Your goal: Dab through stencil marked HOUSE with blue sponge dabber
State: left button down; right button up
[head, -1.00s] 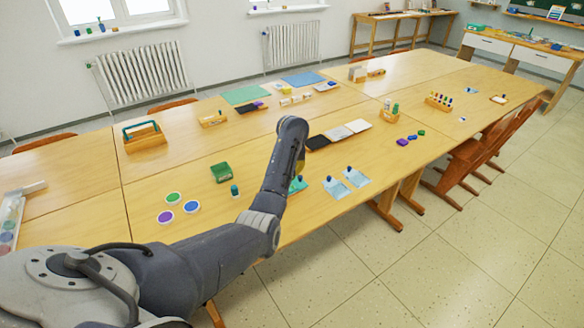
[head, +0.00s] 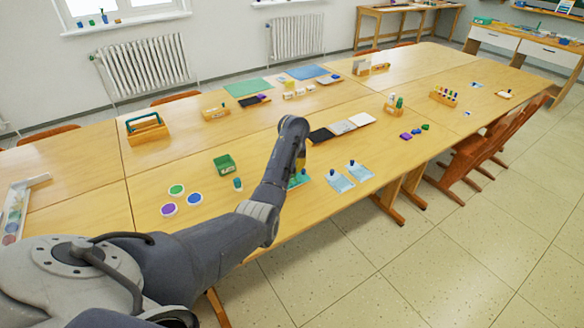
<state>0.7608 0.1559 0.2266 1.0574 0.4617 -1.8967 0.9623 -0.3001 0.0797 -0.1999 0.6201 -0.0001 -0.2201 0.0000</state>
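Two light blue sheets with dark blue knobs, the left one (head: 340,184) and the right one (head: 360,174), lie at the table's near edge; they look like stencils, but no marking is readable. A teal sheet (head: 297,182) beside them is partly hidden by my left arm. Round paint pads lie further left: green (head: 176,190), blue (head: 195,198) and purple (head: 168,210). A small teal upright piece (head: 237,184), perhaps a dabber, stands right of them. My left arm's end bends down over the teal sheet; its fingers are hidden behind the forearm. My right gripper is out of view.
A green box (head: 224,166) stands behind the pads. A wooden carrier (head: 146,129) is further back. Black, grey and white panels (head: 342,127) lie beyond my forearm. Small coloured blocks (head: 406,135) and chairs (head: 474,158) are to the right.

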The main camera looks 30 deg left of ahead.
pick_arm(q)
jog(key=shift+f, duration=0.55)
dwell(1.4)
jog(key=shift+r, duration=0.1)
jog(key=shift+r, duration=3.45)
jog(key=shift+f, duration=0.1)
jog(key=shift+s+a+f, duration=0.2)
jog(key=shift+s+f, duration=0.15)
jog(key=shift+f, duration=0.6)
jog(key=shift+s+a+f, duration=0.15)
jog(key=shift+s+f, duration=0.25)
jog(key=shift+f, duration=0.6)
jog(key=shift+s+a+f, duration=0.2)
jog(key=shift+s+f, duration=0.15)
jog(key=shift+f, duration=0.6)
jog(key=shift+f, duration=0.55)
notch_tip(320, 180, up, 7)
